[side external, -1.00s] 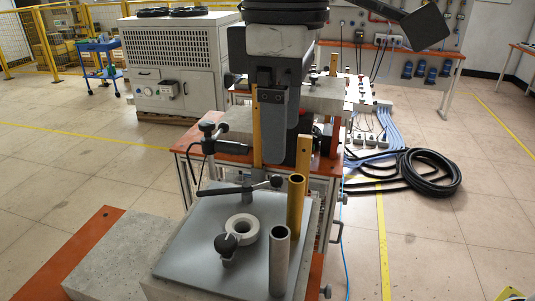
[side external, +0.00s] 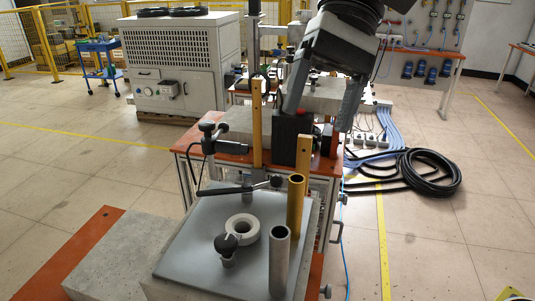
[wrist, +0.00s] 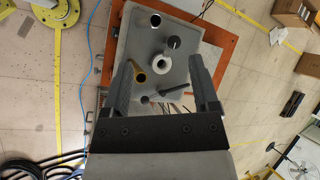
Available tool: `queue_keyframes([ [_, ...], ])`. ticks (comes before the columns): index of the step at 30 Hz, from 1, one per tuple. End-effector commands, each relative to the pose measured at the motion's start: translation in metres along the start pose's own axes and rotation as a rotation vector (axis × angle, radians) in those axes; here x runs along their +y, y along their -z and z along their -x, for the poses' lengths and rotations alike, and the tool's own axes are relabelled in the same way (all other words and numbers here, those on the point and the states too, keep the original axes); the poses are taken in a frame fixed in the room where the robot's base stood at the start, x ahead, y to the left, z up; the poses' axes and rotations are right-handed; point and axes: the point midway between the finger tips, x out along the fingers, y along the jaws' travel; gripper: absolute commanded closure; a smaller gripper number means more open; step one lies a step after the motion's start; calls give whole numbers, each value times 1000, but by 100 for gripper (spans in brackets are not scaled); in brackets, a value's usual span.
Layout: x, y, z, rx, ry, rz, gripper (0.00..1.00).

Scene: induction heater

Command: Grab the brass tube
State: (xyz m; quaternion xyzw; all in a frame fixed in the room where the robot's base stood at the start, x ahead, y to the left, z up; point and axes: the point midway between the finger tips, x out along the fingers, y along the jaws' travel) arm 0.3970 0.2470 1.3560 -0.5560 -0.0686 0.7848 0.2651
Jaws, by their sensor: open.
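The brass tube (side external: 296,207) stands upright on the grey plate (side external: 190,262), near its right edge in the side view. In the wrist view the brass tube (wrist: 140,77) shows as a yellow ring beside the left fingertip. My gripper (side external: 318,118) is open and empty, tilted, above and behind the tube in the side view. In the wrist view my gripper (wrist: 162,62) has its fingers wide apart, and the tube appears between them, closer to the left one. Nothing hides the tube's top.
A silver tube (side external: 279,262) stands in front of the brass one. A white ring (side external: 242,228) and a black-knobbed clamp (side external: 226,243) sit on the plate. A black-handled lever (side external: 240,189) lies along its back edge. Brass-coloured posts (side external: 257,125) rise behind. Coiled black cable (side external: 430,172) lies on the floor.

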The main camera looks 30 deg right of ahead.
Motion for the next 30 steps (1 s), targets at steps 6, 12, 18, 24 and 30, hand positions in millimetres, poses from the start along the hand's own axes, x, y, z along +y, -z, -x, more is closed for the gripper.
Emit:
queue_keyframes([
  [6, 20, 18, 23, -109, 278, -498, 23],
  [12, 30, 30, 41, -214, 458, -805, 23],
  [18, 40, 40, 56, -303, 586, -1013, 23],
  [24, 50, 49, 63, -382, 681, -1167, 23],
  [30, 64, 62, 32, -379, 673, -1161, 23],
])
